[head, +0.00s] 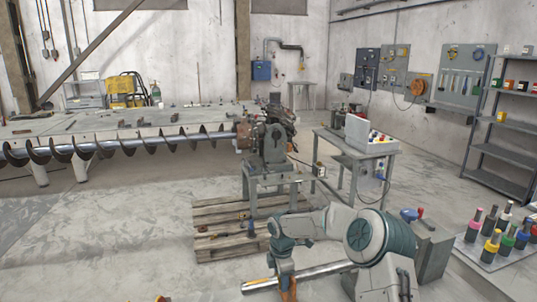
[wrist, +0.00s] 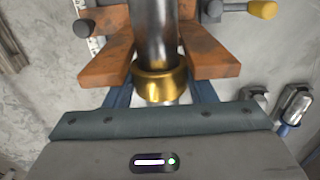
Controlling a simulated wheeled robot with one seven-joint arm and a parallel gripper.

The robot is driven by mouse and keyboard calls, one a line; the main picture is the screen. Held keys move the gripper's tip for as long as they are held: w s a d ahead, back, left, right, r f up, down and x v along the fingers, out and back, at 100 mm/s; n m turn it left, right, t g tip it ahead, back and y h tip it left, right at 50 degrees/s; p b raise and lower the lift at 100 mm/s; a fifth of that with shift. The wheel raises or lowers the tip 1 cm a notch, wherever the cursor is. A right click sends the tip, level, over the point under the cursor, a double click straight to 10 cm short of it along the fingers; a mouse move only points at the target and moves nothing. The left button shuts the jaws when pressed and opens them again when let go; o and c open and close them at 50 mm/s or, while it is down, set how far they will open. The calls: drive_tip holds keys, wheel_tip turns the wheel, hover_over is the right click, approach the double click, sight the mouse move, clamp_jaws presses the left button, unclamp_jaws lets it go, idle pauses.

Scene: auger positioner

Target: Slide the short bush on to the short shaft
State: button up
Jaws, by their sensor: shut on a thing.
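A wooden pallet (head: 218,212) with small tools lies behind my arm. The long auger (head: 110,146) runs to a grey positioner (head: 272,150). Coloured-collared pieces stand on a tray (head: 495,262) at right.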

drive_tip(key=o, duration=1.2)
drive_tip(key=shift+d, duration=0.1)
drive_tip(key=shift+c, duration=0.2)
wheel_tip(320, 180, up, 14)
drive_tip(key=b, duration=0.2)
drive_tip(key=s+d+r+m+t+h, duration=0.15)
drive_tip(key=s+r+m, duration=0.3)
drive_tip(key=s, duration=0.45)
drive_tip(key=s+d+m+t, duration=0.1)
drive_tip(key=s+d+m, duration=0.3)
drive_tip(key=s+m, duration=0.4)
drive_tip(key=s+d+m+t+y, duration=0.1)
drive_tip(key=s+d+m, duration=0.4)
drive_tip(key=s, duration=1.4)
drive_tip(key=m, duration=0.3)
drive_tip(key=shift+s+d+r+m, duration=0.15)
drive_tip(key=shift+s+r+m, duration=0.2)
drive_tip(key=shift+s+r, duration=0.05)
